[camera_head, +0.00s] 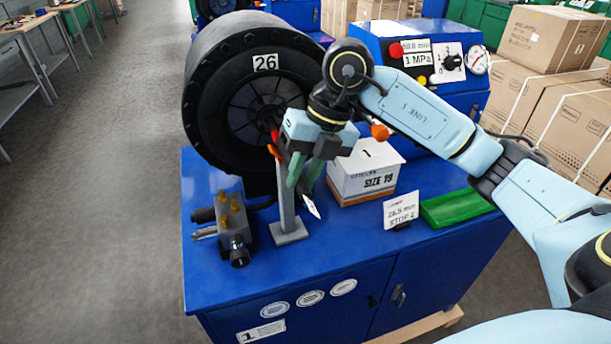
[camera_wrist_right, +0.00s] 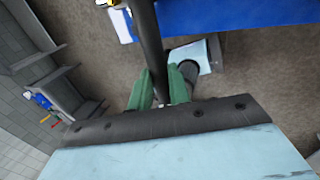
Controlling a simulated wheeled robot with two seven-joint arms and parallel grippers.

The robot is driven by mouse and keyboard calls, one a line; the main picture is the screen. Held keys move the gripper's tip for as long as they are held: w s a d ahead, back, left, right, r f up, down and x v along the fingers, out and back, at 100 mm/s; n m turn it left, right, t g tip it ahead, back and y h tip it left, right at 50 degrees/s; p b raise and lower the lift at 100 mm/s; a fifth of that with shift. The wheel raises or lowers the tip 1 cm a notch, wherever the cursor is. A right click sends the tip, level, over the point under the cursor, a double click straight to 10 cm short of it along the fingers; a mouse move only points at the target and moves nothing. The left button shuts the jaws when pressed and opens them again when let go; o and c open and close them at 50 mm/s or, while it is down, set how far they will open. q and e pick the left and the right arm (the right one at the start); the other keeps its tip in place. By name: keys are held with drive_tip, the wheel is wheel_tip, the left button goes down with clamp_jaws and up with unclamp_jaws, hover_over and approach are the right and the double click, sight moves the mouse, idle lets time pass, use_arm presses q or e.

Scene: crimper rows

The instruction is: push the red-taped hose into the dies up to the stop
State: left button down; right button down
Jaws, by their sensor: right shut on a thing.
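My right gripper (camera_head: 304,172) has green fingers and is shut on a black hose in front of the crimper's round black head (camera_head: 210,100), which is labelled 26. In the right wrist view, the hose (camera_wrist_right: 150,50) runs up between the green fingers (camera_wrist_right: 162,92). A small red patch (camera_head: 275,135) shows beside the gripper, in front of the die opening; I cannot tell whether it is the hose's tape. The gripper hides most of the hose in the head view. The dies (camera_head: 250,110) are dark, and the hose's depth in them cannot be seen. My left gripper is not in view.
A grey post (camera_head: 286,205) with an orange top stands below the head. A grey block with brass knobs (camera_head: 235,230) is at left. A SIZE 19 box (camera_head: 362,182), a STOP card (camera_head: 401,210) and a green tray (camera_head: 455,208) stand at right on the blue bench (camera_head: 330,248).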

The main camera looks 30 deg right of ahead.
drive_tip(key=shift+w+d, duration=0.25)
drive_tip(key=shift+w, duration=0.95)
unclamp_jaws()
drive_tip(key=shift+r, duration=0.1)
idle(0.5)
drive_tip(key=p+v, duration=0.4)
drive_tip(key=v, duration=0.3)
drive_tip(key=shift+p, duration=0.35)
drive_tip(key=shift+s, duration=0.1)
idle(0.8)
